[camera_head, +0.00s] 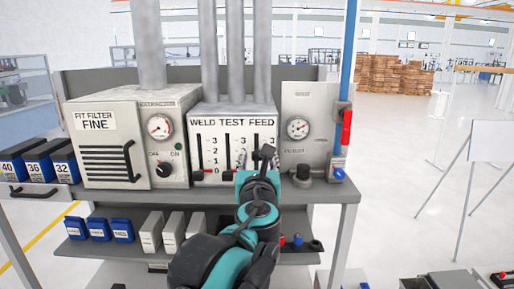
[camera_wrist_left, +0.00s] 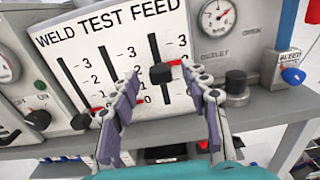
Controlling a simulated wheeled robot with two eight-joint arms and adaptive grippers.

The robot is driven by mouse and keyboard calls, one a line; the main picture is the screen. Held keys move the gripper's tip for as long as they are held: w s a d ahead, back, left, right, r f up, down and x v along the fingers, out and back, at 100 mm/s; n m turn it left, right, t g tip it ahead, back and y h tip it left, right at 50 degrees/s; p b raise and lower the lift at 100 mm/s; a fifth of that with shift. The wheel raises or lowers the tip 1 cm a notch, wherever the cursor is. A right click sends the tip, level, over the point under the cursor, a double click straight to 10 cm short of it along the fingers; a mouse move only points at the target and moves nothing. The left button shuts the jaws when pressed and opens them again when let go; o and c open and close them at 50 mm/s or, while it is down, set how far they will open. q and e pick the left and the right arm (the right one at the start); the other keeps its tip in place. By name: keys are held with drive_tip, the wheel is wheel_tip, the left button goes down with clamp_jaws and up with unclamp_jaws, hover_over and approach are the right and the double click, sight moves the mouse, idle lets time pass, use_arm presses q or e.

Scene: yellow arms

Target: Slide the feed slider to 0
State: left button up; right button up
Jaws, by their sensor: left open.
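The white panel (camera_head: 206,118) is labelled WELD TEST FEED and has three vertical slots. The feed slider (camera_wrist_left: 160,73) is the rightmost in the left wrist view. Its black knob, with a red pointer on its right side, stands in the upper part of the slot, near the 2 mark. My left gripper (camera_head: 255,156) is in front of the panel and hides most of the feed slot in the head view. In the left wrist view its fingers (camera_wrist_left: 160,76) are open, with the feed knob between the tips; contact cannot be told. My right gripper is not in view.
The weld slider knob (camera_wrist_left: 81,121) is low in its slot, left of my fingers. A gauge panel (camera_head: 297,101) with a black knob (camera_head: 302,173) is on the right; a filter box (camera_head: 120,112) is on the left. The shelf edge (camera_head: 325,191) runs below.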

sight(258, 152)
use_arm(q)
drive_tip(key=w, duration=0.4)
drive_tip(key=shift+w+p, duration=0.25)
drive_tip(key=shift+p, duration=0.15)
drive_tip(key=shift+s, duration=0.1)
clamp_jaws()
wheel_tip(258, 152, down, 7)
drive_tip(key=b, duration=0.4)
drive_tip(key=shift+r, duration=0.15)
unclamp_jaws()
